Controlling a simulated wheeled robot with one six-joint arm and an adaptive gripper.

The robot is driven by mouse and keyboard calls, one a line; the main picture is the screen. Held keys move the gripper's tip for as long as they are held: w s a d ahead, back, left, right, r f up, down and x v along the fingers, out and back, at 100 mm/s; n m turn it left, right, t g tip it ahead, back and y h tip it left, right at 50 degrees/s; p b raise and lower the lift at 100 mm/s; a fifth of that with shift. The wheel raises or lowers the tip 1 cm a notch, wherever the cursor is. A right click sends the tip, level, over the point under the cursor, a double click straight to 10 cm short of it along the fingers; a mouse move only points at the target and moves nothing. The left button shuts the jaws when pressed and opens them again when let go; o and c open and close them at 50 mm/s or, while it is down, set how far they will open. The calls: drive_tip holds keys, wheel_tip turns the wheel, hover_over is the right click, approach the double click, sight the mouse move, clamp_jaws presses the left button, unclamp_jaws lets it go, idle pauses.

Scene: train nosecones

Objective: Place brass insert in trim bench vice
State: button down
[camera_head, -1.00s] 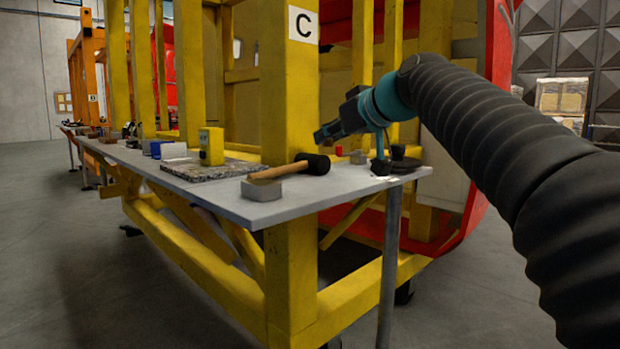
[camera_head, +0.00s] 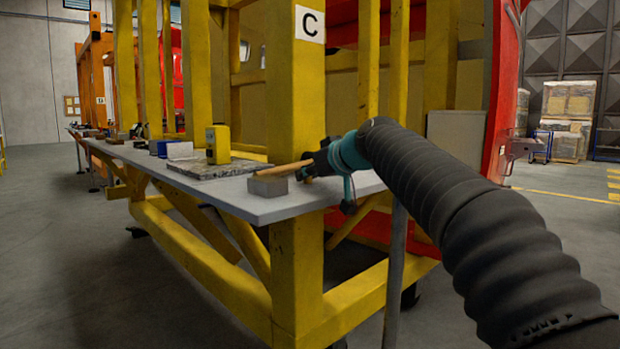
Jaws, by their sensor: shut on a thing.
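My gripper (camera_head: 310,170) is low over the near end of the grey bench (camera_head: 255,207), beside the mallet. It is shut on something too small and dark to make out. I cannot pick out a brass insert. The wooden mallet handle (camera_head: 285,167) shows left of my gripper, above a grey block (camera_head: 268,186). The mallet's dark head is covered by my gripper. No vice can be made out for certain; my wrist and arm hide the right end of the bench.
The floor (camera_head: 70,260) at left is clear. Wrapped pallets (camera_head: 568,115) stand far right.

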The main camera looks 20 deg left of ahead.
drive_tip(key=shift+f, duration=0.15)
drive_tip(key=c, duration=1.1)
unclamp_jaws()
drive_tip(key=shift+d+r, duration=0.1)
drive_tip(key=shift+r, duration=0.2)
drive_tip(key=v, duration=1.2)
drive_tip(key=shift+b, duration=0.4)
